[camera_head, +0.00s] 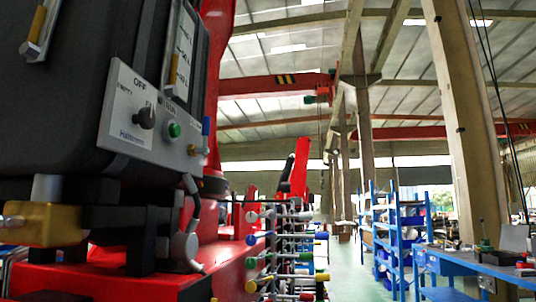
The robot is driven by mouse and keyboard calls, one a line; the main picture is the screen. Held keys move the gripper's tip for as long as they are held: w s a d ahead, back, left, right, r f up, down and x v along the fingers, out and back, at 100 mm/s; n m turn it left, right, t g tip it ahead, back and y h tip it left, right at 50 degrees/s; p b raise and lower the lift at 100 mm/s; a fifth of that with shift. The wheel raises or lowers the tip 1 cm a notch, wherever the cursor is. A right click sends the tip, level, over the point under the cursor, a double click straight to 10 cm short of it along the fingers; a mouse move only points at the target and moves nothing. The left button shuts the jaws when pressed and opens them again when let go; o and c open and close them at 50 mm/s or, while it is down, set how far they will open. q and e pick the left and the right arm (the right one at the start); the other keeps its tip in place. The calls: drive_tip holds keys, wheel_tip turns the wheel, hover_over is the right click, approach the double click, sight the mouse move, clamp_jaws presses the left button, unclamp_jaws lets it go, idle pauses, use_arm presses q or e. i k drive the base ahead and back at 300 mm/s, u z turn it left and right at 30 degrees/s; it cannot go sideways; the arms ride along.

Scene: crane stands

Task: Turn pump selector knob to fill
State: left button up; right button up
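The pump selector knob (145,117) is a dark knob on a light grey control panel (122,138) at the left of the head view. The panel is fixed to the lower front of a black box (75,85). "OFF" is printed above the knob, with further small lettering to its left that I cannot read for sure. A green button (174,130) sits just right of the knob. Which position the knob points to is too small to tell. Neither of my grippers shows in this view.
A red machine body (240,262) and a row of levers with coloured ball tips (285,255) stand below and right of the panel. Blue shelves (398,225) and a blue workbench (475,264) stand further right. The green floor (350,275) between is clear.

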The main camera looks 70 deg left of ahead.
sight(146, 117)
drive_tip(key=z, duration=0.65)
drive_tip(key=i, duration=0.65)
drive_tip(key=u, duration=3.8)
drive_tip(key=i, duration=0.5)
